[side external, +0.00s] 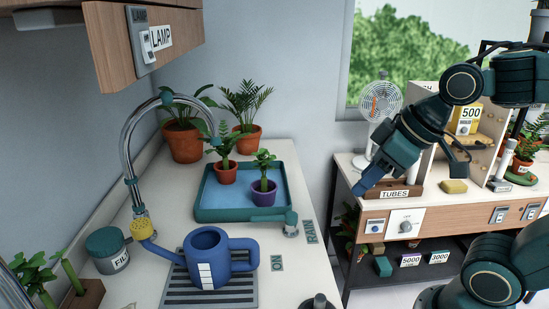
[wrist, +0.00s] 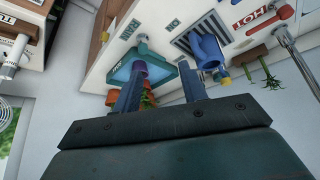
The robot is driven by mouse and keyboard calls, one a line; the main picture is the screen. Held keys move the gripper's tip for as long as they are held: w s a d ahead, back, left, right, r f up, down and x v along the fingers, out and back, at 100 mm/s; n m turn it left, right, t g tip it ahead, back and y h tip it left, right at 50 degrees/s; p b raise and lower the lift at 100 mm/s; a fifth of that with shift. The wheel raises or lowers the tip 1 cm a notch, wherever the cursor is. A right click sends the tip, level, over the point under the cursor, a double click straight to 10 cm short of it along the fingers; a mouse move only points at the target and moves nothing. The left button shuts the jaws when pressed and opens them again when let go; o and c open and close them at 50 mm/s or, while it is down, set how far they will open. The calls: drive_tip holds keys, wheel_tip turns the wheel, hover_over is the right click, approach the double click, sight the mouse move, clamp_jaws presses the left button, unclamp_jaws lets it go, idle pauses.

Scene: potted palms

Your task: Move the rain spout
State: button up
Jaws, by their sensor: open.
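A chrome gooseneck pipe (side external: 130,135), which I take for the rain spout, arches up from the left side of the counter. Its teal-tipped end hangs over the teal tray (side external: 204,213) of potted plants. My gripper (side external: 365,187) is open and empty, in the air to the right of the counter, well away from the spout. In the wrist view its two fingers (wrist: 160,72) are apart, with the tray (wrist: 158,82) beyond them.
A blue watering can (side external: 210,262) with a yellow rose stands on a grate in front of the tray. Two potted palms stand behind the tray. A wooden lamp box (side external: 105,45) hangs above. The shelf bench (side external: 450,215) is at right.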

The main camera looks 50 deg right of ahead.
drive_tip(key=w+a+n+y, duration=0.3)
drive_tip(key=w+n, duration=0.1)
drive_tip(key=w, duration=0.8)
drive_tip(key=n+t+y, duration=0.1)
drive_tip(key=t+y, duration=0.6)
drive_tip(key=t, duration=0.2)
approach(215, 137)
drive_tip(key=d, duration=0.1)
drive_tip(key=s+d, duration=0.2)
drive_tip(key=shift+r, duration=0.3)
drive_tip(key=x, duration=1.3)
drive_tip(key=shift+w+a+f, duration=0.25)
drive_tip(key=shift+c, duration=0.2)
clamp_jaws()
